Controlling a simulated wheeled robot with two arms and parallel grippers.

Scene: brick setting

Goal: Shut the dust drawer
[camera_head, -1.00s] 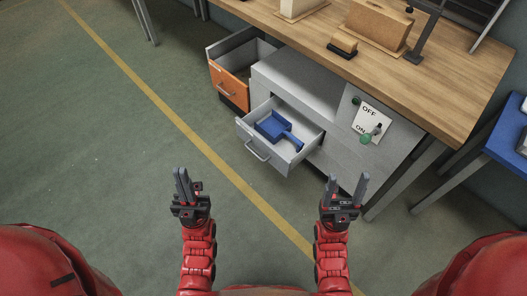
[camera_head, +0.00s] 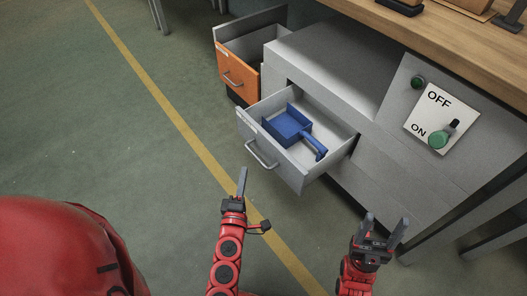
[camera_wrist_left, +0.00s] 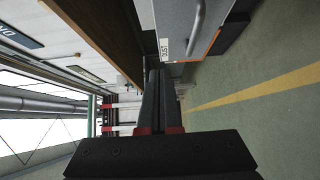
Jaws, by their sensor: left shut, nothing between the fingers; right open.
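The grey dust drawer (camera_head: 283,159) stands pulled out of the grey cabinet in the head view. It has a bar handle (camera_head: 261,154) on its front, and a blue dustpan (camera_head: 289,125) lies inside. In the left wrist view, the drawer's front shows a DUST label (camera_wrist_left: 165,48) and the handle (camera_wrist_left: 197,20) at the top. My left gripper (camera_head: 242,180) is shut and empty, in front of the drawer and just below its handle in the picture; I cannot tell whether it touches. My right gripper (camera_head: 384,228) is open and empty, to the right, in front of the cabinet.
An orange drawer (camera_head: 234,75) also stands open to the left. The cabinet's panel has an OFF/ON plate (camera_head: 438,118) with a green-knobbed switch. A wooden workbench (camera_head: 450,42) runs above the cabinet. Green floor (camera_head: 100,130) with a yellow line is free on the left.

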